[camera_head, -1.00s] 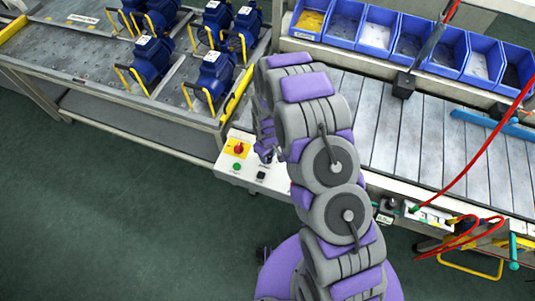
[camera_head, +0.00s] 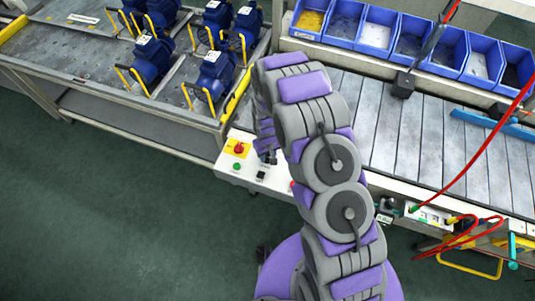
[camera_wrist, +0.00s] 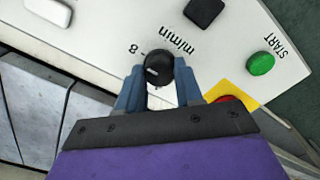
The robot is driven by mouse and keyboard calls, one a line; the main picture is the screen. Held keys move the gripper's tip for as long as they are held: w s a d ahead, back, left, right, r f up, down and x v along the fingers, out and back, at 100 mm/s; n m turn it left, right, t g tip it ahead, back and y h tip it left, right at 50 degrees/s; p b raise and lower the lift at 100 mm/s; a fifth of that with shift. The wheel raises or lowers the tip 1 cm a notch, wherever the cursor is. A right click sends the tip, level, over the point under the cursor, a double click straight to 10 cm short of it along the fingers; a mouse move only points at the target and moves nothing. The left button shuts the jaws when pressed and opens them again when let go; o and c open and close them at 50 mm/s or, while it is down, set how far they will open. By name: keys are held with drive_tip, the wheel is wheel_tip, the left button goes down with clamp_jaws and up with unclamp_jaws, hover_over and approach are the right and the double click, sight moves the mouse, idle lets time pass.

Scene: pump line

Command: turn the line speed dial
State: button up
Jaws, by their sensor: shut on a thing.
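The line speed dial (camera_wrist: 158,68) is a round black knob with a pale mark, on a white control panel (camera_wrist: 105,22). "8" and "m/min" are printed beside it in the wrist view. My gripper (camera_wrist: 158,80) is shut on the dial, with one blue-grey finger on each side of it. In the head view, my gripper (camera_head: 268,157) is small and low over the panel (camera_head: 246,180), and my arm hides the dial's surroundings in part.
The panel also carries a green START button (camera_wrist: 261,63), a black button (camera_wrist: 204,12) and a red switch on a yellow plate (camera_head: 238,148). Blue pumps (camera_head: 152,58) stand on the left bench. A slatted conveyor (camera_head: 425,140) and blue bins (camera_head: 411,35) lie right.

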sight(267, 156)
drive_tip(key=shift+w+r, duration=0.1)
drive_tip(key=shift+w, duration=0.1)
drive_tip(key=o, duration=1)
drive_tip(key=shift+s, duration=0.15)
drive_tip(key=shift+o, duration=0.2)
wheel_tip(267, 156, up, 17)
drive_tip(key=shift+a+p, duration=0.15)
drive_tip(key=shift+p, duration=0.3)
drive_tip(key=s+d+r+m+b, duration=0.2)
drive_tip(key=s+d+r+b, duration=0.1)
drive_tip(key=s+d+r, duration=0.8)
drive_tip(key=s+d+r+m+g+b, duration=0.1)
drive_tip(key=s+r, duration=0.2)
drive_tip(key=s, duration=0.7)
drive_tip(key=s+d+r+m+b, duration=0.1)
drive_tip(key=s+d+r, duration=0.1)
drive_tip(key=s, duration=0.9)
drive_tip(key=shift+s+d+r+m+g+b, duration=0.25)
drive_tip(key=shift+r+m+g+b, duration=0.15)
drive_tip(key=shift+r, duration=0.35)
